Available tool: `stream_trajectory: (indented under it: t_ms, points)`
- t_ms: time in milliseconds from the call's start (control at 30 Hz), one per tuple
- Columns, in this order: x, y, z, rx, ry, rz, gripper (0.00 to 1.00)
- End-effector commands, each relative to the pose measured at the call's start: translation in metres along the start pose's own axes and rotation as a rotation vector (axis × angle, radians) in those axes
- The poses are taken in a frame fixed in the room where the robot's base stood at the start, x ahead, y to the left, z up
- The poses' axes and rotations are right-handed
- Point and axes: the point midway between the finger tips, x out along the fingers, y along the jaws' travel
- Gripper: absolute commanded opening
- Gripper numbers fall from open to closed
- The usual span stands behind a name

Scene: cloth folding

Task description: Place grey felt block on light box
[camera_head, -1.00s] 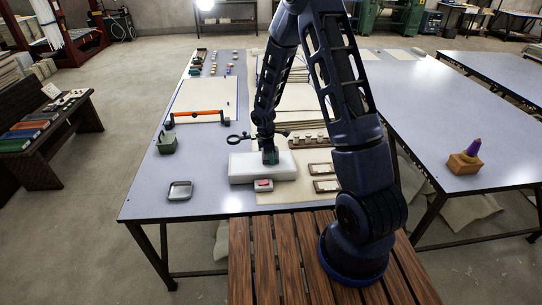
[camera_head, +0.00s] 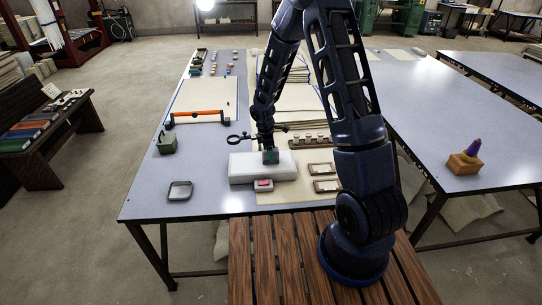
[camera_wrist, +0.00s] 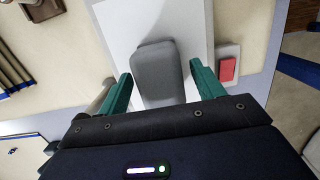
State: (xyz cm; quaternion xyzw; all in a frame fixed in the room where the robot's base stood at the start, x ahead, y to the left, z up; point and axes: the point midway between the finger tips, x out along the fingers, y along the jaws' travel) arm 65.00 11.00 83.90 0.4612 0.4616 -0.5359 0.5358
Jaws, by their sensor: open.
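The grey felt block (camera_wrist: 158,75) shows in the wrist view between the two green fingers of my gripper (camera_wrist: 160,88). The fingers are open, with a gap visible on each side of the block. The block rests over the white top of the light box (camera_wrist: 115,28). In the head view the light box (camera_head: 243,168) lies on the table, and my gripper (camera_head: 270,157) is low over its right part. The grey block is mostly hidden behind the gripper there.
A small box with a red top (camera_head: 263,184) sits at the light box's front edge. Two framed cards (camera_head: 322,169) lie to the right.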

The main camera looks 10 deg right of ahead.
Motion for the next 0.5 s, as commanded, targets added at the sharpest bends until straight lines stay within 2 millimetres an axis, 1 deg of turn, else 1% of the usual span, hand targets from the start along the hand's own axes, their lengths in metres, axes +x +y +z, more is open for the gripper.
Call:
stream_trajectory:
  t_ms: [33, 300, 500]
  points:
    - [-0.010, 0.001, 0.000, 0.002, 0.002, 0.004, 0.67]
    - [-0.059, 0.001, 0.000, 0.002, 0.002, 0.004, 0.67]
    - [-0.086, 0.001, 0.000, 0.001, 0.001, 0.003, 0.67]
